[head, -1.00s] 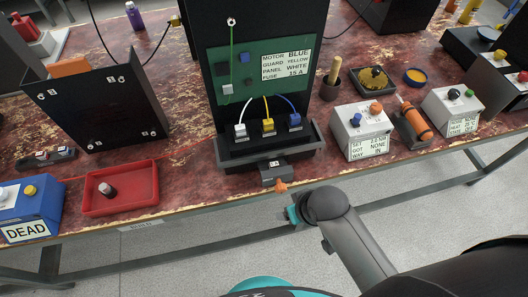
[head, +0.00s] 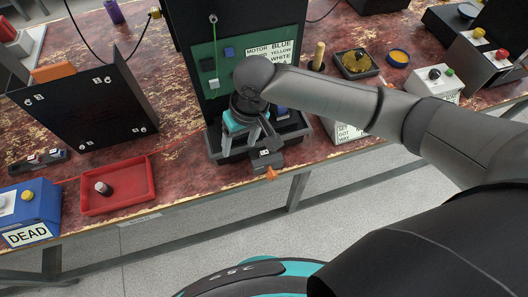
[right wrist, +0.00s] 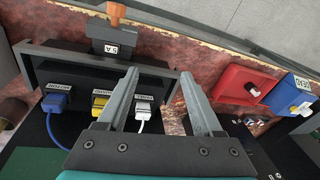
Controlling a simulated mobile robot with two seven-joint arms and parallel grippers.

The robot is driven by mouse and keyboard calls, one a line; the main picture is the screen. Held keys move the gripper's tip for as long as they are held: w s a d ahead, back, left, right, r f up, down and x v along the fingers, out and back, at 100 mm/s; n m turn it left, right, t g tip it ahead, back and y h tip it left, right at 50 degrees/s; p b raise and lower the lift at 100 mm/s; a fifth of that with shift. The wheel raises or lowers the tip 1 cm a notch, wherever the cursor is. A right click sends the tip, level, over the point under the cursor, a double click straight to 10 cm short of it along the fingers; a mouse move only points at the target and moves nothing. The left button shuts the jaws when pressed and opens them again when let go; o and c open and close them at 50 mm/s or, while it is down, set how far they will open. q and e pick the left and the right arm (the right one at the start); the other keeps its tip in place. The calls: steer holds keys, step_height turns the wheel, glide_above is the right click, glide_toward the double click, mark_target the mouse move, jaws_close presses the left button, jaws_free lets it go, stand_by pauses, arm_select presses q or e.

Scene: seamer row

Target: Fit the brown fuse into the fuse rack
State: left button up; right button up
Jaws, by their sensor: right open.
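A small dark cylinder with a pale band (head: 103,188) lies in a red tray (head: 118,208) at the left. It also shows in the right wrist view (right wrist: 252,90). It may be the fuse; its brown colour is not clear. A low dark holder with small coloured pieces (head: 36,161) lies behind the tray and may be the fuse rack, though I cannot be sure. My right gripper (head: 250,150) is open over the front trough of the black panel. In the right wrist view its fingers (right wrist: 158,75) are apart, with the white plug (right wrist: 143,105) appearing between them. My left gripper is not in view.
The black trough (head: 295,133) also holds a yellow plug (right wrist: 99,103) and a blue plug (right wrist: 56,100). A labelled block with an orange knob (head: 271,173) juts from its front. A blue box marked DEAD (head: 30,212) and a leaning black panel (head: 85,110) stand at left.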

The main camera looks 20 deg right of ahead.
steer(key=w+d+r+m+h, duration=0.2)
steer(key=d+r, duration=0.1)
steer(key=d, duration=0.3)
steer(key=b, duration=0.2)
glide_above(265, 152)
steer(key=shift+g, duration=0.4)
steer(key=f, duration=1)
steer(key=shift+s, duration=0.2)
steer(key=f+b, duration=0.1)
steer(key=f, duration=0.4)
steer(key=shift+w+b, duration=0.2)
steer(key=shift+b, duration=0.2)
jaws_close()
